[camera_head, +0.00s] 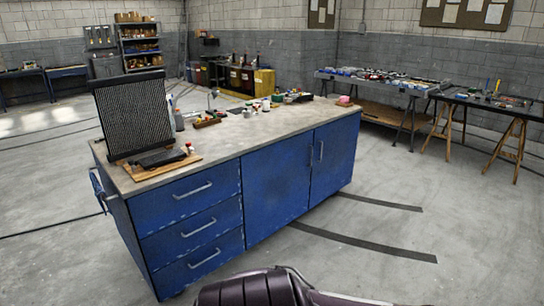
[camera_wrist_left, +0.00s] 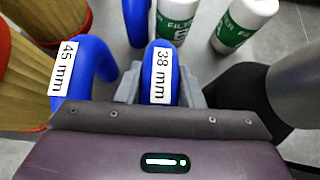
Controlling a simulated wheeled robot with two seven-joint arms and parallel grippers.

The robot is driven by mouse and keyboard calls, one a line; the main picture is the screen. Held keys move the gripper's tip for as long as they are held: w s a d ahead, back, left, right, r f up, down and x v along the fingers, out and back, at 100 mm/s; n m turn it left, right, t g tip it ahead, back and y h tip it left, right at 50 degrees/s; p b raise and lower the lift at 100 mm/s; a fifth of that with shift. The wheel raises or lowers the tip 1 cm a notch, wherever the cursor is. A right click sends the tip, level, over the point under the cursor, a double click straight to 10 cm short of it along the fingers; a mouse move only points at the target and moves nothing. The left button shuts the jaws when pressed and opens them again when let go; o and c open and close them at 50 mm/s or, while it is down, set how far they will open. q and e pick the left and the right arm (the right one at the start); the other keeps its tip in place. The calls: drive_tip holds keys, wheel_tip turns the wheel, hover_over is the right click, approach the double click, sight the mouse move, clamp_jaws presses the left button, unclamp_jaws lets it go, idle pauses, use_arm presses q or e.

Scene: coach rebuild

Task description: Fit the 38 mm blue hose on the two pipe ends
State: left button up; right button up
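The blue hose labelled 38 mm (camera_wrist_left: 160,75) shows at the middle of the left wrist view. My left gripper (camera_wrist_left: 161,92) has its grey fingers close against both sides of the hose, with no visible gap. A second blue hose labelled 45 mm (camera_wrist_left: 80,70) lies to its left, apart from the fingers. In the head view a black finned radiator (camera_head: 130,112) stands on the workbench, with a dark part on a wooden board (camera_head: 160,168) before it. I cannot make out the two pipe ends.
White bottles labelled FILTER (camera_wrist_left: 240,22) stand just beyond the hose, and a dark cylinder (camera_wrist_left: 245,85) is at its right. The blue workbench (camera_head: 270,150) carries small items at its back. Side tables (camera_head: 490,100) stand at right; the floor between is clear.

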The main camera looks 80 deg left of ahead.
use_arm(q)
drive_tip(key=shift+c, duration=1.4)
drive_tip(key=shift+r+p, duration=1.1)
drive_tip(key=shift+r, duration=1.9)
drive_tip(key=shift+d, duration=0.1)
